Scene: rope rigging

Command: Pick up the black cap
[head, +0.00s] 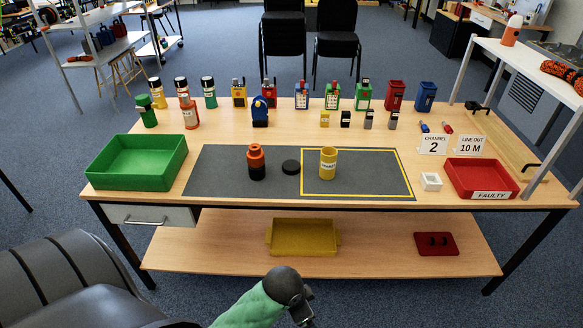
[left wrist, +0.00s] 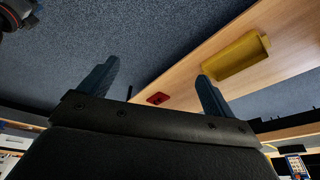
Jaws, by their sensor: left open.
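The black cap (head: 291,166) is a small flat dark disc lying on the grey mat (head: 225,180), just left of the yellow-outlined area. An orange and black container (head: 256,163) stands to its left, and a yellow labelled cylinder (head: 328,163) stands to its right inside the outline. My left arm shows at the bottom of the head view, with its gripper in front of and below the table, well apart from the cap. In the left wrist view my left gripper (left wrist: 158,70) has its two fingers spread with nothing between them. My right gripper is in neither view.
A green tray (head: 90,170) is at the table's left and a red tray (head: 460,180) at its right. Several bottles and boxes line the back. The lower shelf (head: 200,250) holds a yellow tray (head: 270,236), also in the left wrist view (left wrist: 235,57), and a red piece (head: 436,252).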

